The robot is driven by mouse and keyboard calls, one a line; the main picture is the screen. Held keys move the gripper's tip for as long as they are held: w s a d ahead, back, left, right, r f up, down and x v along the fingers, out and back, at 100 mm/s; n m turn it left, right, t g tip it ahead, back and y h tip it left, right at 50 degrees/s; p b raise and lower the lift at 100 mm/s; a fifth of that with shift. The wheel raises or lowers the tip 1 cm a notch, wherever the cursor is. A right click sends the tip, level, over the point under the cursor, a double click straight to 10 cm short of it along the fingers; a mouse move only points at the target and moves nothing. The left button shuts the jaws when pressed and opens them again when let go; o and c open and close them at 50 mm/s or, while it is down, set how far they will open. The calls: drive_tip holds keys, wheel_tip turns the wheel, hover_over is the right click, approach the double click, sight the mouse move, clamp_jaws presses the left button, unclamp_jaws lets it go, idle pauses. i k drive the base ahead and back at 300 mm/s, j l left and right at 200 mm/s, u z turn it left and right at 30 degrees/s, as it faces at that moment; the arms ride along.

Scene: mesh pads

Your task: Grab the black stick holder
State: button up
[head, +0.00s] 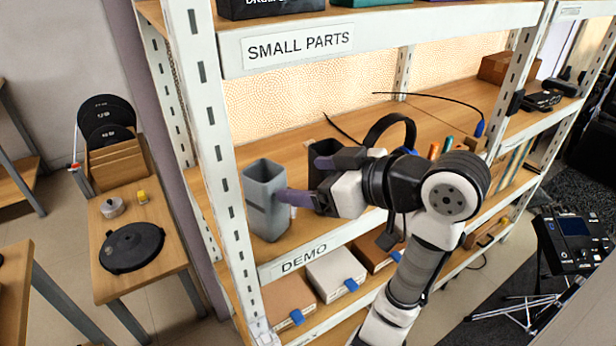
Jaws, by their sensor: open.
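The black stick holder (321,152) is a dark, open-topped upright container on the middle wooden shelf. My gripper (299,180) is open at it, one purple-grey finger crossing its upper part and the other extending left beside the grey holder. My fingers and wrist hide much of the black holder, and I cannot tell whether they touch it. A similar grey square holder (266,203) stands upright just left of it, near the shelf's front edge. The lower finger's tip overlaps the grey holder's right side in the head view.
A white shelf post (208,150) stands left of the holders. Headphones (389,132) and a cable lie behind my arm. Boxes (335,272) with blue tabs fill the shelf below. The shelf labelled SMALL PARTS (297,45) is overhead.

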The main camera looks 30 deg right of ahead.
sight(326, 148)
drive_tip(key=z, duration=0.9)
drive_tip(key=k+l+u, duration=0.2)
drive_tip(key=l, duration=0.15)
drive_tip(key=k+l+u, duration=0.15)
drive_tip(key=l, duration=0.2)
